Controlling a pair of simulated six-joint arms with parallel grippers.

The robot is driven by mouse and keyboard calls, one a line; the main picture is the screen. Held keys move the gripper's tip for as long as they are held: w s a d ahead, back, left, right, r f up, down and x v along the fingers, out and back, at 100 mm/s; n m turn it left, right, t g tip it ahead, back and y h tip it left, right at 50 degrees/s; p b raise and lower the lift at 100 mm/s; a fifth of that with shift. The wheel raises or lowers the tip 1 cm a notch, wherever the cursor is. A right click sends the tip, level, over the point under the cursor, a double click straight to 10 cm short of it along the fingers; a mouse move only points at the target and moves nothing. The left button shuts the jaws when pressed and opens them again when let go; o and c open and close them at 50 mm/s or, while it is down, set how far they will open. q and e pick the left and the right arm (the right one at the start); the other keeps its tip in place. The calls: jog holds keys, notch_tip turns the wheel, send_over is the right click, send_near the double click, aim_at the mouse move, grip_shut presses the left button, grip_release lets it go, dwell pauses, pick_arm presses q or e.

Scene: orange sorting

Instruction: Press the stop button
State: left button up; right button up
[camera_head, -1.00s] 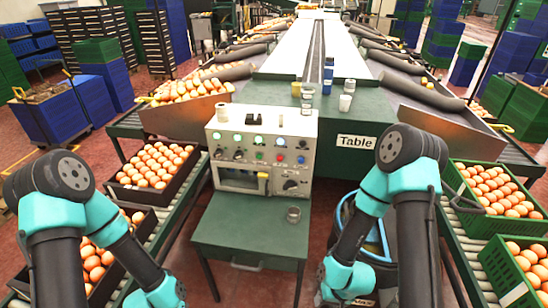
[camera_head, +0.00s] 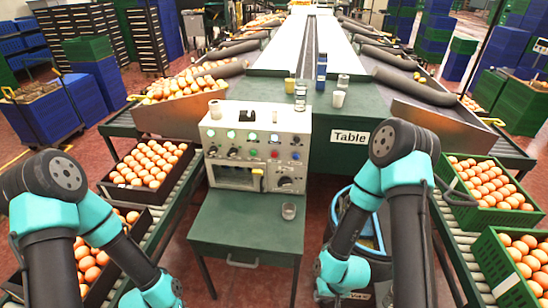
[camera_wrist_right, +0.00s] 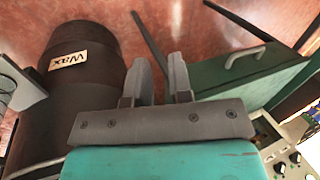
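The cream control box (camera_head: 228,144) stands at the back of a small green table (camera_head: 246,222). Its front has green lights, dark knobs, a small red button (camera_head: 275,154) and a blue one (camera_head: 295,155). I cannot read which control is marked stop. The wrist view catches a corner of the box (camera_wrist_right: 268,140) at lower right. My right gripper (camera_wrist_right: 157,62) is open and empty, its two fingers apart, between a dark wax barrel (camera_wrist_right: 82,65) and the green table (camera_wrist_right: 225,72). My left arm shows at left in the head view, but its fingers are not visible.
A clear cup (camera_head: 289,211) stands on the green table. Crates of oranges (camera_head: 186,158) lie on the roller conveyors at both sides. The blue-rimmed barrel (camera_head: 336,212) stands behind my right arm. Small bottles (camera_head: 300,96) stand on the larger table behind the box.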

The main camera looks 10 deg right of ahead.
grip_shut()
dwell(1.3)
